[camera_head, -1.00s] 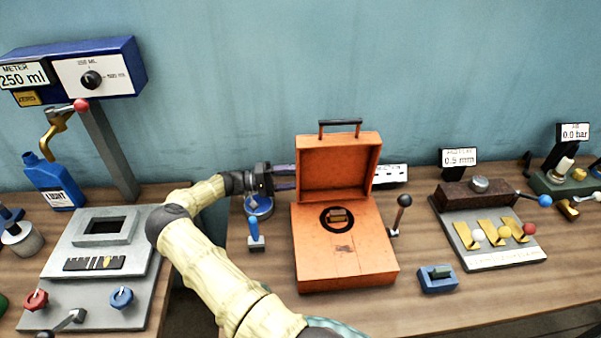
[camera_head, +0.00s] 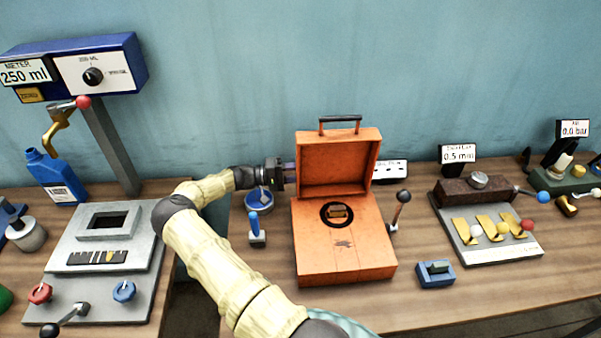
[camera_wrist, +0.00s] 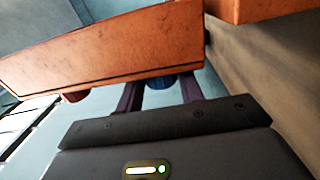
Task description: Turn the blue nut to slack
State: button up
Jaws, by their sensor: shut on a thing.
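My gripper (camera_head: 288,174) reaches from the left to behind the raised lid of the orange case, so its fingertips are hidden in the head view. In the wrist view my gripper's two dark fingers (camera_wrist: 158,97) stand on either side of a blue rounded part, the blue nut (camera_wrist: 159,82), and are shut on it. Only a small lower piece of the nut shows, as the orange lid covers the rest. The nut is not visible in the head view.
The open orange case (camera_head: 343,252) stands close to my gripper, its lid (camera_head: 335,165) upright. A blue-handled tool (camera_head: 254,226) and a round blue part (camera_head: 259,200) are left of it. A black-knobbed lever (camera_head: 401,210) is on its right. A red part (camera_wrist: 75,96) shows in the wrist view.

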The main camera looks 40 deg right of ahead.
jog(key=shift+r, duration=0.1)
jog(key=t+y, duration=0.3)
jog(key=shift+r, duration=0.4)
jog(key=shift+r+t+y, duration=0.1)
jog(key=shift+t+y, duration=0.4)
jog(key=shift+t, duration=0.1)
jog(key=o, duration=1)
jog(key=b+v, duration=0.3)
jog(key=v, duration=1.4)
jog(key=shift+w+a+r, duration=0.1)
jog(key=shift+w+r, duration=0.05)
jog(key=shift+r, duration=0.05)
